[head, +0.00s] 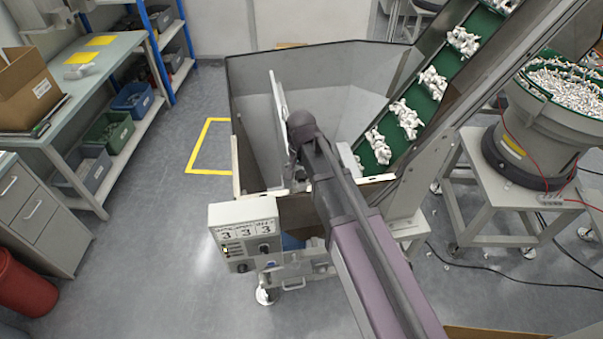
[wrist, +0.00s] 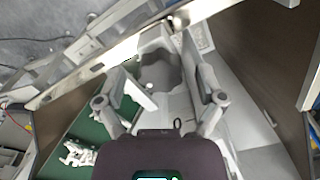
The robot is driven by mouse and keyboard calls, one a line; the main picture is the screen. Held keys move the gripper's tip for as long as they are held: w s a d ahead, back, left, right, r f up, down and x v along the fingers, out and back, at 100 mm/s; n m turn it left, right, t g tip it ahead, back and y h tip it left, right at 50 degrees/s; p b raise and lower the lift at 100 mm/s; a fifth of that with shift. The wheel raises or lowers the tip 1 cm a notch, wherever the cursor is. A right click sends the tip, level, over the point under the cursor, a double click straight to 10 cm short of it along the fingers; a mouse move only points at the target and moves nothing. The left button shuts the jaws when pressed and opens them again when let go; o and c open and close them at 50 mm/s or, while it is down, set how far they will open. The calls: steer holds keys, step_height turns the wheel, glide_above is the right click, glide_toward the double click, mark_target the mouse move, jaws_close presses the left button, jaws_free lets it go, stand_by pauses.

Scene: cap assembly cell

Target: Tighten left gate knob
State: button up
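In the wrist view a grey knob (wrist: 160,72) with a scalloped rim lies between and beyond the fingers of my gripper (wrist: 170,85). The fingers are spread, with a gap to the knob on at least one side. I cannot tell whether either finger touches it, nor whether it is the left gate knob. In the head view my arm reaches down into the grey hopper (head: 245,95), beside an upright pale plate (head: 278,108). The arm hides most of my gripper and the knob there.
A control box (head: 244,236) with dials stands at the hopper's front left. A green conveyor (head: 395,115) carrying white parts rises to the right; its belt also shows in the wrist view (wrist: 90,128). A bowl feeder (head: 550,110) stands at the right.

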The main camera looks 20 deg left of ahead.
mark_target(302, 174)
steer(key=shift+n, duration=0.5)
stand_by(0.4)
steer(key=n, duration=0.4)
steer(key=shift+d, duration=0.1)
steer(key=n, duration=1)
steer(key=shift+w+n, duration=0.15)
steer(key=shift+n, duration=0.15)
steer(key=n, duration=0.5)
step_height(302, 174, up, 14)
steer(key=p, duration=1.4)
steer(key=d+f+m+b, duration=0.3)
steer(key=d+m, duration=0.3)
steer(key=d, duration=0.3)
steer(key=s+d+f+m+b, duration=0.1)
steer(key=d+f+m+b, duration=0.2)
steer(key=d+m, duration=0.3)
steer(key=s+d+f+m+b, duration=0.1)
steer(key=d+f+m+b, duration=0.3)
steer(key=d, duration=1)
steer(key=shift+s+d+m, duration=0.2)
steer(key=shift+d+m, duration=0.05)
steer(key=shift+m, duration=1.05)
